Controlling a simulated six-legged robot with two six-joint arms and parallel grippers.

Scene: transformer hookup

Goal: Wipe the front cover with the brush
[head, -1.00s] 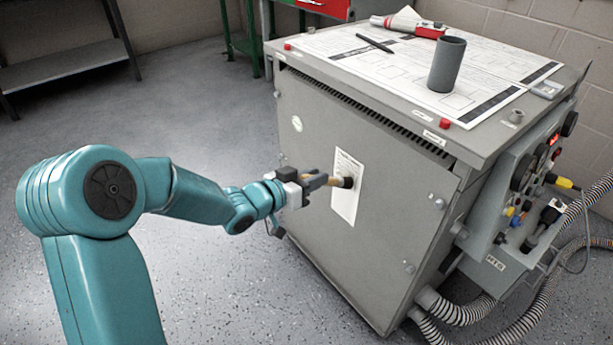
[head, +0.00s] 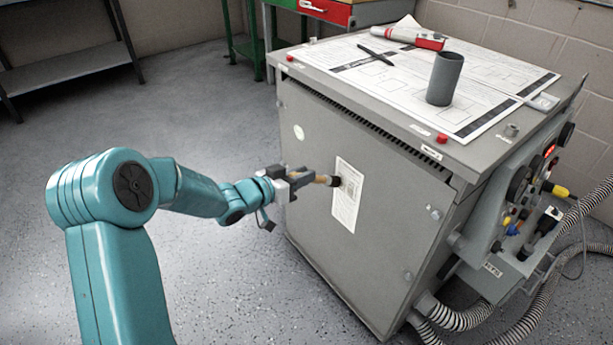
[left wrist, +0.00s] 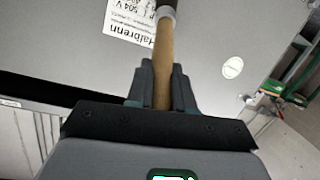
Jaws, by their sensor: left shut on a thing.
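The front cover (head: 310,195) is the large grey panel on the near side of the transformer cabinet. It carries a white label sheet (head: 345,205), which also shows in the left wrist view (left wrist: 130,20). My left gripper (head: 303,178) is shut on the wooden handle of the brush (head: 324,180). The handle (left wrist: 163,60) runs up between the fingers in the left wrist view. The brush's dark head (head: 336,181) is at the upper left part of the label; I cannot tell for sure whether it touches. My right gripper is not in view.
Ribbed hoses (head: 460,318) and a control panel (head: 525,200) are at the right. The floor at left is open.

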